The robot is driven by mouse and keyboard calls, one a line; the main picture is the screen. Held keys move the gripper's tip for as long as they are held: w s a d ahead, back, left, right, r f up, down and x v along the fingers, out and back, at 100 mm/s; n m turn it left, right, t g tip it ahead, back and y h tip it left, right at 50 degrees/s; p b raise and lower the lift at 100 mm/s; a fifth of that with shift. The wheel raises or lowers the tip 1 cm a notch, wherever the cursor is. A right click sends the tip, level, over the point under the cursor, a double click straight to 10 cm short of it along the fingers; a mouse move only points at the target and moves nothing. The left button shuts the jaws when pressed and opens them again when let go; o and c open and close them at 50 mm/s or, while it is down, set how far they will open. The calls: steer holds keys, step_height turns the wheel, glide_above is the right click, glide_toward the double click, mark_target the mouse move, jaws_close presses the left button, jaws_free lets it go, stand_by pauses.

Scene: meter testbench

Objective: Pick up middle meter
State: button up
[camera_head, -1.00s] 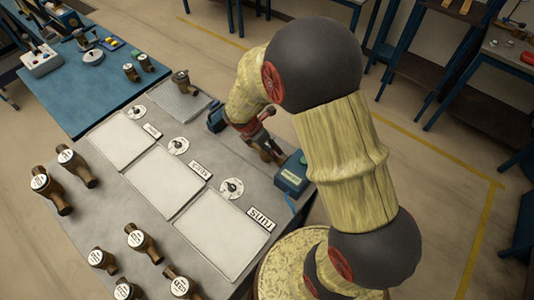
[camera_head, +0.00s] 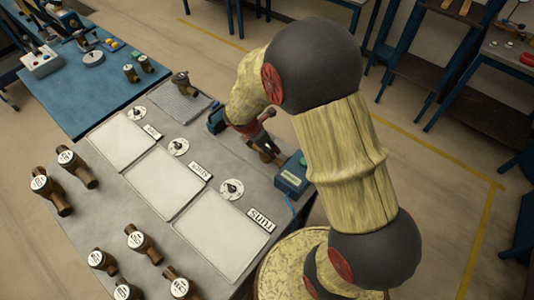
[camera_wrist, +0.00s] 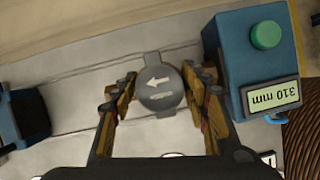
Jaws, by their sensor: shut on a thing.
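The meter (camera_wrist: 158,92) shows in the wrist view as a round grey face with a white arrow, seen from above. It sits between the two fingers of my gripper (camera_wrist: 160,84), which are shut on it. In the head view, my gripper (camera_head: 262,142) is at the test bench between two blue end blocks, and my arm hides much of it. Brown parts show there, but I cannot tell the meter from the fingers.
A blue block (camera_wrist: 262,65) with a green button and a "310 mm" display stands close right of my gripper in the wrist view. Another blue block (camera_wrist: 22,120) is at left. Several brass meters (camera_head: 140,240) and white trays (camera_head: 165,182) lie on the grey table.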

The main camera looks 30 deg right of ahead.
jaws_close()
stand_by(0.3)
